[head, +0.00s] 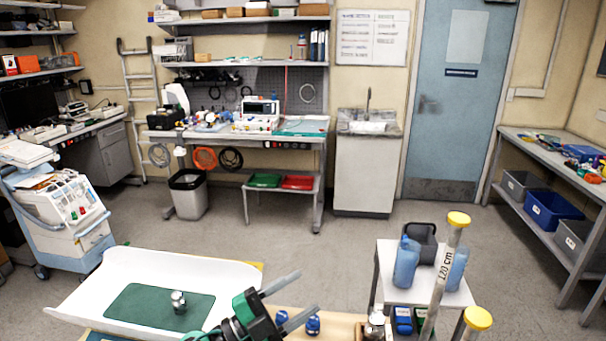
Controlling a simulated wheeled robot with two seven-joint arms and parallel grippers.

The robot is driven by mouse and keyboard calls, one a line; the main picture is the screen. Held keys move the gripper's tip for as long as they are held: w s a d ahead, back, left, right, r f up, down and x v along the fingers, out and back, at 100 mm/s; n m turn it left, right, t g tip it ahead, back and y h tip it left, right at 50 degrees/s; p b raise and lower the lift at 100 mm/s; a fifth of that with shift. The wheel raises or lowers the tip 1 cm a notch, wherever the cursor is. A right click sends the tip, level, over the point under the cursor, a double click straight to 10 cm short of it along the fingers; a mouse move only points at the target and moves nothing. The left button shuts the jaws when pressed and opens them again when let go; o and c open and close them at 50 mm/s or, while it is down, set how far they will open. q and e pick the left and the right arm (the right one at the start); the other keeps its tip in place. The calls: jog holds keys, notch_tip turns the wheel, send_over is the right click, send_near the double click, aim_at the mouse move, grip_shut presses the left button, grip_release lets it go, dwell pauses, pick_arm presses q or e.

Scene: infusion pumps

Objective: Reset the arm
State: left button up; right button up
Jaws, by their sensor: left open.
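My left gripper (308,291) is low in the middle of the head view. Its green and black body comes in from the bottom edge. Its two grey fingers point up and to the right, spread apart with nothing seen between them. It is just right of the white curved tray (215,269), over the near edge of the work area. Two small blue objects (313,325) show close by its lower finger. My right gripper is not in view.
A green mat (135,303) with a small metal object (178,301) lies in the tray. At right, a small white table (385,262) holds blue bottles (406,262) and a dark bin (427,241). Yellow-capped posts (441,268) stand before it.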

pick_arm(q)
jog(key=s+a+f+n+t+y, duration=0.1)
jog(key=a+f+n+t+y, duration=0.8)
jog(key=a+n+y, duration=0.85)
jog(key=s+a+f+n+g+y, duration=0.1)
jog(key=s+a+f+n+g, duration=0.1)
jog(key=s+f+g, duration=0.85)
jog(key=s+a+f+n+g, duration=0.25)
jog(key=s+f+g, duration=0.35)
jog(key=s, duration=0.7)
jog(key=s+a+f+x, duration=0.1)
jog(key=s+x, duration=0.2)
jog(key=x, duration=1.2)
jog(key=s+x, duration=0.3)
jog(key=x, duration=1.2)
jog(key=s+a+f+g, duration=0.1)
jog(key=s+a+f, duration=0.2)
jog(key=s+f, duration=1.7)
jog(key=shift+s+f, duration=0.3)
jog(key=shift+f, duration=0.45)
